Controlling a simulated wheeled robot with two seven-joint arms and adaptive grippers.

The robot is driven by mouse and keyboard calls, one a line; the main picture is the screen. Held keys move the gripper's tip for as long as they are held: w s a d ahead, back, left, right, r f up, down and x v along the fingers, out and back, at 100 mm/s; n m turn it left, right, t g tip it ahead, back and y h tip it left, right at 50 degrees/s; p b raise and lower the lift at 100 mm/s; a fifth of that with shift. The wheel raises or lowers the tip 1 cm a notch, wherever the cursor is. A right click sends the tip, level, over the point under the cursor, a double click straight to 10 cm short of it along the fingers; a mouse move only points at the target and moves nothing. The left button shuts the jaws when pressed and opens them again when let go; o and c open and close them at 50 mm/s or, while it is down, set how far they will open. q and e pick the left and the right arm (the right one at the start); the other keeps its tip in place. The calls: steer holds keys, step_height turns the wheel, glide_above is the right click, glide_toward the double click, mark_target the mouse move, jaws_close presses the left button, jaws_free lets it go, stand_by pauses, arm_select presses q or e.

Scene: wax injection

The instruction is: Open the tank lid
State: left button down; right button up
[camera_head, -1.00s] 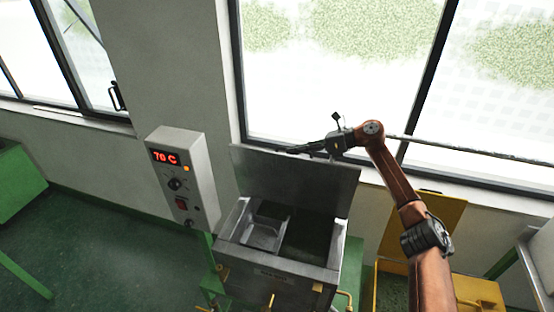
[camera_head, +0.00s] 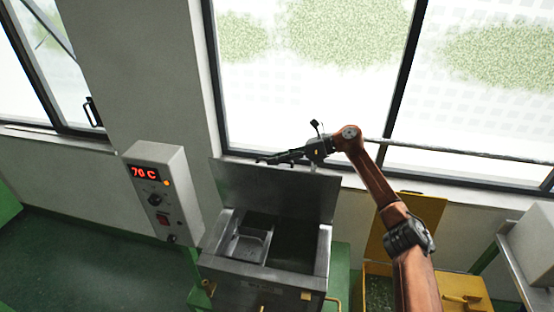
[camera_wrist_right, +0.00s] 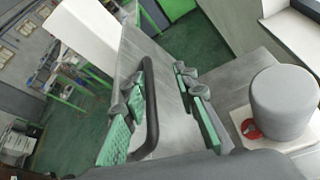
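The metal tank (camera_head: 265,275) stands below the windows, with its inside open to view. Its grey lid (camera_head: 270,192) stands raised, nearly upright, along the back edge. My right gripper (camera_head: 265,159) is at the lid's top edge. In the right wrist view, the lid (camera_wrist_right: 180,122) shows as a grey plate with a dark curved handle (camera_wrist_right: 152,115). The green-padded fingers of my right gripper (camera_wrist_right: 163,110) are spread apart, with the handle between them, nearer the left finger. I cannot tell whether a pad touches the handle. My left gripper is not in view.
A control box (camera_head: 163,195) reading 70 C is left of the tank. A yellow open container (camera_head: 415,225) stands to the right, partly behind my right arm. A white box (camera_head: 530,245) is at the far right. Windows are close behind the lid.

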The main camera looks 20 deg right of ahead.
steer(key=v, duration=1.2)
